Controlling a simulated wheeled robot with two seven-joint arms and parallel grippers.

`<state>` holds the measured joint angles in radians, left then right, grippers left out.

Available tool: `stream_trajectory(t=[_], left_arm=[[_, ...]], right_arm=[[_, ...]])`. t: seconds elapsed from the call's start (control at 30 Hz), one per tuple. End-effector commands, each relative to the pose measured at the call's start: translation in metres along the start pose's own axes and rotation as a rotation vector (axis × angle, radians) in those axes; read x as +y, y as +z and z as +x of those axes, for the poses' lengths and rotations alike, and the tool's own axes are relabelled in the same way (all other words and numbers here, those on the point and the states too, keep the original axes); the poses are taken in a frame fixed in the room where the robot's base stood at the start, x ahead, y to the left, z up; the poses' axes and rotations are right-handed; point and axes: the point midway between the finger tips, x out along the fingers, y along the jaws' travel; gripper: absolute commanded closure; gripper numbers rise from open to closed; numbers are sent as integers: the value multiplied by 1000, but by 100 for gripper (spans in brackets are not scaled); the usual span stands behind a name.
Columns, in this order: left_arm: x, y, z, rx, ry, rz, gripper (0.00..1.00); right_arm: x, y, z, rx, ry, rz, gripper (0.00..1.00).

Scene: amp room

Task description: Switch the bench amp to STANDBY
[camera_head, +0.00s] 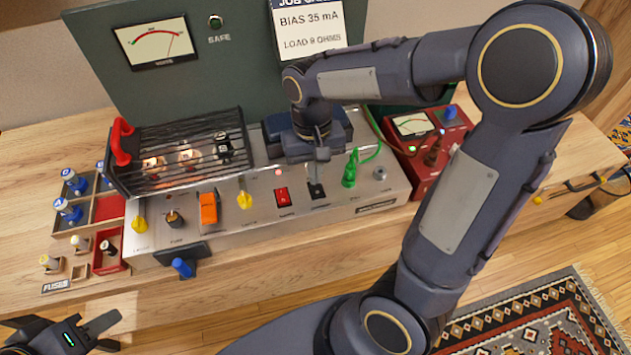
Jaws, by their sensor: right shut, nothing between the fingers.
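The bench amp (262,222) stands on the wooden bench, its sloped metal front panel facing me. A red rocker switch (282,196) and a black switch (316,191) sit side by side right of the panel's middle. Their small labels are too blurred to read surely. My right gripper (319,176) is shut and empty, pointing down at the black switch, its tips at or just above it. I cannot tell whether they touch, and they partly hide the switch. My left gripper (108,334) is open and empty at the lower left, away from the amp.
A wire cage (190,140) covers glowing tubes on the amp. Yellow knobs (245,200), an orange switch (208,208) and a green plug (349,172) crowd the panel. A red meter box (425,150) stands right; a fuse tray (105,208) stands left. My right arm crosses the right side.

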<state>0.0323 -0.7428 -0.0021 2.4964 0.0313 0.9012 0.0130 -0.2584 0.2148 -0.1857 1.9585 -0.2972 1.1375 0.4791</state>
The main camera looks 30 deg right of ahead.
Motion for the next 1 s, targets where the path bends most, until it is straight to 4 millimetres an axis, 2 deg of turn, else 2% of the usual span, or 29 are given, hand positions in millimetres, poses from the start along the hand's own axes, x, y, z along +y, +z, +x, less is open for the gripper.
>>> stream_trajectory(t=[0.1, 0.23, 0.63, 0.77, 1.0], left_arm=[[-1, 1, 2, 0, 0, 0, 64], [-1, 1, 2, 0, 0, 0, 64], [-1, 1, 3, 0, 0, 0, 64], [-4, 4, 8, 0, 0, 0, 64], [-2, 3, 5, 0, 0, 0, 64]], right_arm=[[0, 0, 18, -2, 1, 0, 100], [0, 0, 28, -2, 1, 0, 100], [0, 0, 30, 0, 0, 0, 100], [0, 3, 42, 7, 1, -2, 100], [0, 4, 40, -1, 3, -1, 100]])
